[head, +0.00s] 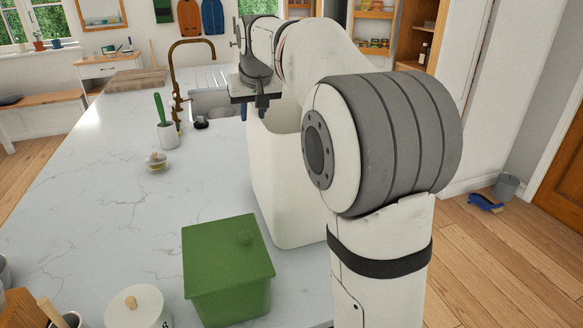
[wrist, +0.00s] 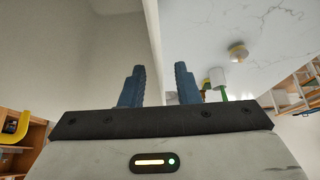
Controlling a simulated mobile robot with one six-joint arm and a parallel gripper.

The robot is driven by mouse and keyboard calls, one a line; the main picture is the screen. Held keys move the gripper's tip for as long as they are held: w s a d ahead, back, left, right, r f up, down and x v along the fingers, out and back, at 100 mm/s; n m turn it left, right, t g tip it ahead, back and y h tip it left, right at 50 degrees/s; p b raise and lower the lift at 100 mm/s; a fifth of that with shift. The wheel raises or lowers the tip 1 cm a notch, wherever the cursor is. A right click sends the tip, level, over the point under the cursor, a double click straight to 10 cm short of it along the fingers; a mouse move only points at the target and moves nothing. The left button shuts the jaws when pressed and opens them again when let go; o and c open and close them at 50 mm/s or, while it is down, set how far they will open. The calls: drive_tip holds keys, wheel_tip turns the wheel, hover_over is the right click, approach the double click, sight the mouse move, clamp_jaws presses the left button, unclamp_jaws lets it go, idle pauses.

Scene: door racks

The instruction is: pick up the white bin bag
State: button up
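A tall white open-topped container (head: 282,185) with rounded corners stands upright on the counter in the head view. I cannot tell whether it is the white bin bag or a bin. My gripper (head: 256,110) is at its far upper rim, partly hidden by my arm. In the wrist view my gripper (wrist: 158,68) has its two blue fingers apart with nothing held between them. The container's pale wall (wrist: 155,40) shows between the fingers, with the left finger towards its inside and the right finger over the counter side. I cannot tell if they touch it.
The marble counter (head: 110,200) holds a green lidded box (head: 228,275) in front of the container, a white lidded jar (head: 138,308), a small glass jar (head: 157,162) and a utensil cup (head: 168,134). A brass tap (head: 178,75) stands behind. The counter's left middle is clear.

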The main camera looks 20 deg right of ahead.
drive_tip(key=shift+w+f, duration=0.25)
drive_tip(key=shift+f, duration=0.25)
clamp_jaws()
